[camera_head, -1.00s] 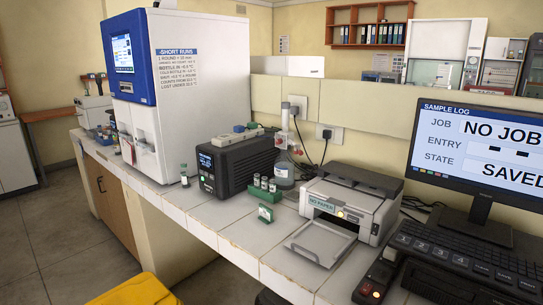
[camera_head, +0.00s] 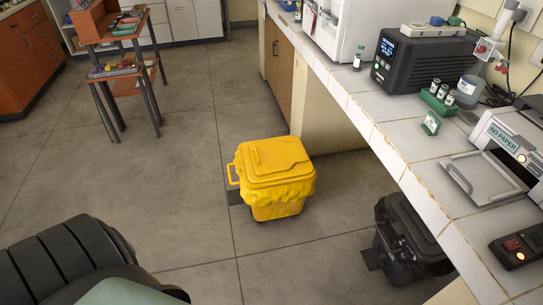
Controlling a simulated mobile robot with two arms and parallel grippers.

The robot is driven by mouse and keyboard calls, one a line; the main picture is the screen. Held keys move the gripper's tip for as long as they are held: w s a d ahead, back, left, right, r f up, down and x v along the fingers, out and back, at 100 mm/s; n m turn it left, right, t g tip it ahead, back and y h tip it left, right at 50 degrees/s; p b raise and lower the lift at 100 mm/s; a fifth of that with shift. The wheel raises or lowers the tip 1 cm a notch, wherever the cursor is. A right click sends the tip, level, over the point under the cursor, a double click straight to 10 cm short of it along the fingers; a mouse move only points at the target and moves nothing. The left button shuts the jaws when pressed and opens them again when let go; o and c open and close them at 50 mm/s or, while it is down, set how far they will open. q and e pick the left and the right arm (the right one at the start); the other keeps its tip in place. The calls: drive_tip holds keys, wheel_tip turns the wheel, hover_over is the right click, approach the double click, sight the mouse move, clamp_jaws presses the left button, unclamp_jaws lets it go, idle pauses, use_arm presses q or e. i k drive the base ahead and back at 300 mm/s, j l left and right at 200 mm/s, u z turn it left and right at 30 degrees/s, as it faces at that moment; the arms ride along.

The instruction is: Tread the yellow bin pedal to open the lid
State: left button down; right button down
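The yellow bin (camera_head: 275,205) stands on the grey tiled floor beside the lab bench, near the middle of the head view. Its yellow lid (camera_head: 270,160) is closed, and a bag edge bulges out under the rim. Neither of my grippers is in view.
A black bin (camera_head: 408,240) with a dark pedal of its own stands under the bench (camera_head: 365,125) at the right. A wooden shelf cart (camera_head: 127,72) stands at the upper left. A dark ribbed chair-like object (camera_head: 75,265) fills the lower left. Open floor lies left of the yellow bin.

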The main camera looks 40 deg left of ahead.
sight(234, 198)
drive_tip(key=u, duration=1.5)
drive_tip(key=i+j+u, duration=0.3)
drive_tip(key=i+j, duration=0.1)
drive_tip(key=i, duration=0.05)
